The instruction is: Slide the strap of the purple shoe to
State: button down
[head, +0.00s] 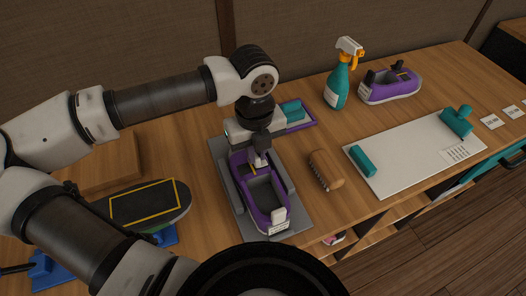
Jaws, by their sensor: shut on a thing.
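A purple shoe (278,213) sits in a grey holder (228,180) in the middle of the table, its white-labelled end toward me. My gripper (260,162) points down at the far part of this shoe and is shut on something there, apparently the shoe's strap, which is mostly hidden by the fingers. A bit of yellow shows beside the fingertips. A second purple shoe (398,92) with a white sole stands at the back right, apart from my gripper.
A wooden brush (325,170) lies right of the holder. A white board (410,155) with teal pieces lies farther right. A teal spray bottle (339,82) stands behind. A dark sole with a yellow outline (140,205) is at left.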

jog(key=shift+s+a, duration=0.15)
jog(key=shift+a, duration=0.2)
jog(key=c, duration=1.4)
grip_release()
jog(key=shift+c, duration=0.2)
jog(key=shift+r, duration=0.1)
notch_tip(320, 180, up, 14)
jog(key=b, duration=0.1)
jog(key=shift+b, duration=0.4)
jog(key=shift+f, duration=0.2)
